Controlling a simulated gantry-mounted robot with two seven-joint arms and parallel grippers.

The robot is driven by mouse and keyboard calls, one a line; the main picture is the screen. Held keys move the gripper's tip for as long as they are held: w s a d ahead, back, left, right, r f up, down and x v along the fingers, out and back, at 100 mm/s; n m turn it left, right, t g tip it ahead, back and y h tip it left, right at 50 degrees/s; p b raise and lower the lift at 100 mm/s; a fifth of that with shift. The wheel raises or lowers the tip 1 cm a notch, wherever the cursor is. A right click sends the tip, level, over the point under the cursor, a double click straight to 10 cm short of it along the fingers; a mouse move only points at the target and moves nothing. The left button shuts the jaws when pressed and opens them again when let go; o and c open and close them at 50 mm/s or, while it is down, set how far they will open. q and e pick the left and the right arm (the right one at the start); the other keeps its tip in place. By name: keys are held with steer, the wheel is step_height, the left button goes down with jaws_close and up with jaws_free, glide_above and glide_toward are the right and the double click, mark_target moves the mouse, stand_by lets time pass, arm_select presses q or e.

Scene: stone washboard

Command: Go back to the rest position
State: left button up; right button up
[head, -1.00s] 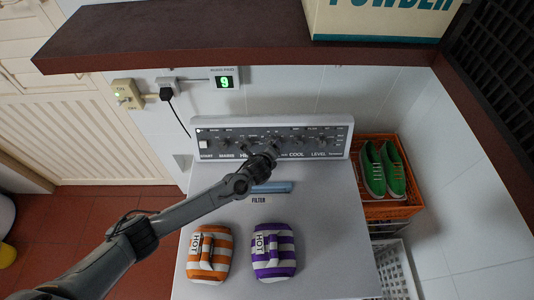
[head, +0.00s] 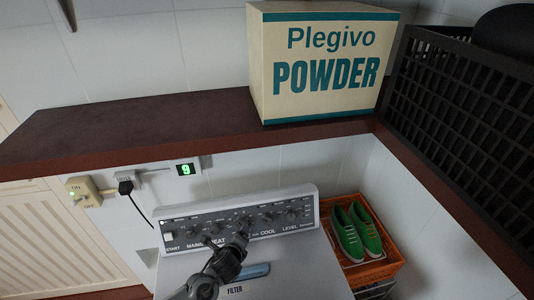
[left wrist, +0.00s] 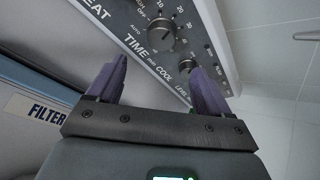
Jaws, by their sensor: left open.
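My left gripper (head: 243,226) is at the machine's control panel (head: 276,217) in the head view, in front of the knobs near the middle. In the left wrist view its two purple-grey fingers (left wrist: 157,88) are apart with nothing between them. A dial knob (left wrist: 161,35) marked TIME lies beyond the fingertips, apart from them as far as I can see. A smaller knob (left wrist: 187,67) shows partly behind the right finger. My right gripper is in neither view.
The FILTER slot (head: 252,272) is below the gripper. A brown shelf (head: 130,131) overhangs above, bearing a Plegivo POWDER box (head: 318,65) and a black crate (head: 455,90). Green shoes (head: 358,232) sit in an orange basket (head: 318,213) at right. A wall switch (head: 85,192) is left.

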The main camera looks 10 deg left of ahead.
arm_select(q)
steer(key=s+d+n+g+h+p, duration=0.1)
steer(key=s+d+n, duration=0.25)
steer(key=s, duration=0.35)
steer(key=s+d+n+g+h+p, duration=0.1)
steer(key=s+d+n+g+p, duration=0.2)
steer(key=s, duration=0.5)
steer(key=s+a+r+n+g, duration=0.1)
steer(key=s+a+r+n, duration=0.1)
steer(key=s+n, duration=0.3)
steer(key=s+a+r+n+g+p, duration=0.1)
steer(key=s+a+r+n, duration=0.2)
steer(key=s, duration=0.6)
steer(key=s+a+r+n+p, duration=0.1)
steer(key=s+a+r+n, duration=0.2)
steer(key=s+n, duration=0.4)
steer(key=shift+s+a+r+g, duration=0.2)
steer(key=shift+r+g, duration=0.2)
steer(key=shift+r, duration=0.05)
